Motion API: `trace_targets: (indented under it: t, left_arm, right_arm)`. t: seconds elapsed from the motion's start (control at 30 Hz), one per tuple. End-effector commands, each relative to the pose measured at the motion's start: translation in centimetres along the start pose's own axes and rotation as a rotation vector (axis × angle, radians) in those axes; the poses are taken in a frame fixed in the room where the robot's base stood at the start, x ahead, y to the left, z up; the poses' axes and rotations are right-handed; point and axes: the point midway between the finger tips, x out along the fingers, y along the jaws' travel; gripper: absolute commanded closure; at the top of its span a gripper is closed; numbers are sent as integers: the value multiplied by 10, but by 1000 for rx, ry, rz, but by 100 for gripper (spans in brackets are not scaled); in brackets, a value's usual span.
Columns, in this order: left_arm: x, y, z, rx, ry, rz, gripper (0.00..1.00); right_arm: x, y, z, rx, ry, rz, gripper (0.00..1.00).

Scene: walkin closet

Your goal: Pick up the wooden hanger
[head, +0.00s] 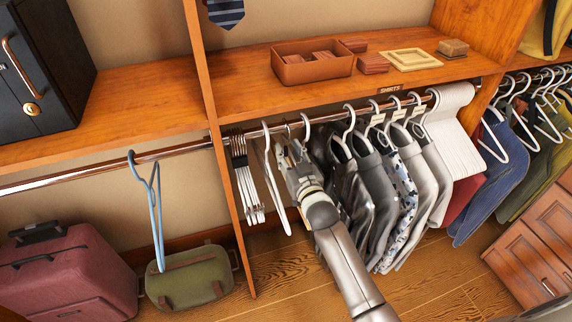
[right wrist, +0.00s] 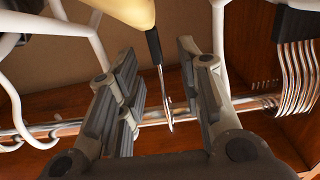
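The wooden hanger (right wrist: 125,9) shows in the right wrist view as a pale, cream body at the top edge, with a dark collar and a thin metal hook. My right gripper (right wrist: 155,100) is open, and the hook passes between its fingers with space visible on both sides. In the head view my right gripper (head: 296,168) is up at the hanging rod, between white hangers on its left and dark shirts on its right. There it hides most of the wooden hanger. My left gripper is not in view.
White hangers (head: 273,180) hang close left of the gripper, and grey shirts (head: 376,185) crowd its right. The shelf (head: 240,92) above holds a brown tray (head: 300,72). A blue hanger (head: 155,205) hangs farther left, above a green bag (head: 190,280) and a red suitcase (head: 70,275).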

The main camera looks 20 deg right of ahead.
Motion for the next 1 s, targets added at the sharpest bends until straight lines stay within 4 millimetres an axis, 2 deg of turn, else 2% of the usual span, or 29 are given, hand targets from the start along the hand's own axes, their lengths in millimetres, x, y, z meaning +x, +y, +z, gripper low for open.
trace_targets:
  t: [0.17,0.43,0.47,0.7,1.0]
  left_arm:
    - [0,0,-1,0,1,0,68]
    - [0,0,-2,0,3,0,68]
    - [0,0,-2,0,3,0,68]
    - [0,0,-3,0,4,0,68]
    - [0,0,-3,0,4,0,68]
  right_arm:
    - [16,1,1,0,0,1,66]
    - [18,1,1,0,-1,1,66]
    - [18,1,1,0,-1,1,67]
    - [18,1,1,0,-1,1,98]
    - [18,1,0,0,1,0,100]
